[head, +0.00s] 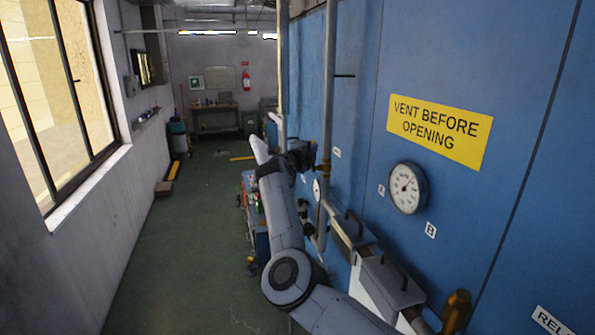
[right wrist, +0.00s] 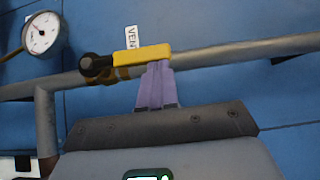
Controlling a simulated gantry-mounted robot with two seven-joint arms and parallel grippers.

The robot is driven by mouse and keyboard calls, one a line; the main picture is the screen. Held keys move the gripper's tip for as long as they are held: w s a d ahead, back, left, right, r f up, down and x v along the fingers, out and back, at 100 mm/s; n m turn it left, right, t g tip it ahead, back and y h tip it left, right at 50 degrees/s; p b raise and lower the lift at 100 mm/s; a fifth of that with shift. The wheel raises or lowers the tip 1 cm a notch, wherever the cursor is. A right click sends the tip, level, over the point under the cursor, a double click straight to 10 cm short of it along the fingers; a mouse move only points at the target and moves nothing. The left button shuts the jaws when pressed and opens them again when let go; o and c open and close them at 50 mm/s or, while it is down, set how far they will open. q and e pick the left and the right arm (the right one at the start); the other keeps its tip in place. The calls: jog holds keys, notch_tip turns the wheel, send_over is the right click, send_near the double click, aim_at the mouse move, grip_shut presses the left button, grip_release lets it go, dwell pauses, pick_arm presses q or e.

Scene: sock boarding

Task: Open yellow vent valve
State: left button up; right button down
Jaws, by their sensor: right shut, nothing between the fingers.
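The yellow vent valve lever (right wrist: 140,55) shows in the right wrist view, lying roughly along a grey pipe (right wrist: 225,57), with its dark pivot at the left end. A white label reading "VENT" (right wrist: 131,37) is on the blue wall behind it. My right gripper (right wrist: 158,66) is shut, its purple fingers together and empty. Its tips are at the lever's right part; I cannot tell if they touch it. In the head view my right gripper (head: 304,154) is by the blue wall, small and dark, and I cannot make out the lever there. My left gripper is not in view.
A pressure gauge (right wrist: 41,32) sits left of the valve in the right wrist view. In the head view, a yellow "VENT BEFORE OPENING" sign (head: 438,131) and a larger gauge (head: 407,188) are on the blue wall. The green floor (head: 185,245) to the left is mostly clear.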

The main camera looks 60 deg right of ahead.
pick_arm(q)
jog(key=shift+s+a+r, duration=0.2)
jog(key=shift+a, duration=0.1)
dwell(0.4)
